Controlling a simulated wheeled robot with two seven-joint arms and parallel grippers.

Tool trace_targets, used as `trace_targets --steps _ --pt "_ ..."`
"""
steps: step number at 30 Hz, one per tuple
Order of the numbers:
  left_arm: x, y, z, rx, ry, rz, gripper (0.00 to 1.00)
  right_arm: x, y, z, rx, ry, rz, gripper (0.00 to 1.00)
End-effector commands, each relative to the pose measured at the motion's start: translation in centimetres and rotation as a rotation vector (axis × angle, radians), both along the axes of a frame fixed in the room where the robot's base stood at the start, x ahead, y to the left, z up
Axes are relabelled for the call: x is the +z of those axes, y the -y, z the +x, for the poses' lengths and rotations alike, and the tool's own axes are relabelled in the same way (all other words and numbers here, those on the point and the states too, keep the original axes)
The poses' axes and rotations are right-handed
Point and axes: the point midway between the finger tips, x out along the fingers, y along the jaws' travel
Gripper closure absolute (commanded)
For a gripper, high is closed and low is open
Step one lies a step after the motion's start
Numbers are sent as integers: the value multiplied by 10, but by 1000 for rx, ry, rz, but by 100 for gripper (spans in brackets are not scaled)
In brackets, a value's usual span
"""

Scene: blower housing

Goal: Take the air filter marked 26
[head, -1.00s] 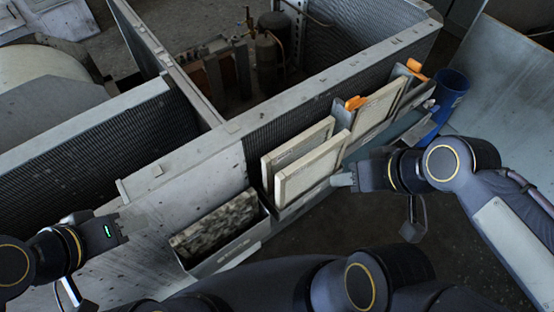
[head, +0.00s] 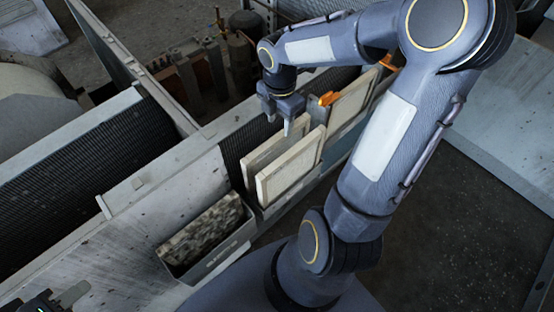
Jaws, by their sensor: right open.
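Two pale framed air filters, a rear one (head: 268,150) and a front one (head: 291,170), stand on edge side by side in the rack against the housing wall. Another pale filter (head: 352,102) stands further right behind an orange tab (head: 329,98). No number is readable on any of them, so I cannot tell which is marked 26. My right gripper (head: 279,120) is open and points down, just above the top edges of the left pair; contact is unclear. My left gripper (head: 72,294) is at the bottom left corner, partly cut off and away from the filters.
The metal housing wall (head: 165,170) runs behind the rack. My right arm covers the rack's right end. The dark floor (head: 440,220) at right looks clear.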

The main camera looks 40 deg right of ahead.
Motion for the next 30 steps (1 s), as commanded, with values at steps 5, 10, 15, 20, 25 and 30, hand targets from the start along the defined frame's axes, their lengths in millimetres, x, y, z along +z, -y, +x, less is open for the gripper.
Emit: trace_targets --steps 5,10,15,20,25,30 --pt "-1 0 0 0 0 0 64 -29 -4 0 -1 -4 3 55" --pt "-2 0 0 0 0 0 64 -43 -4 0 -2 -1 1 55" --pt "-2 0 0 0 0 0 64 -44 -4 0 -3 0 0 55" --pt "-2 0 0 0 0 0 64 -43 -4 0 -3 0 1 68" --pt "-2 0 0 0 0 0 64 -43 -4 0 -3 0 1 90" --pt "-2 0 0 0 0 0 64 -43 -4 0 -3 0 1 100"
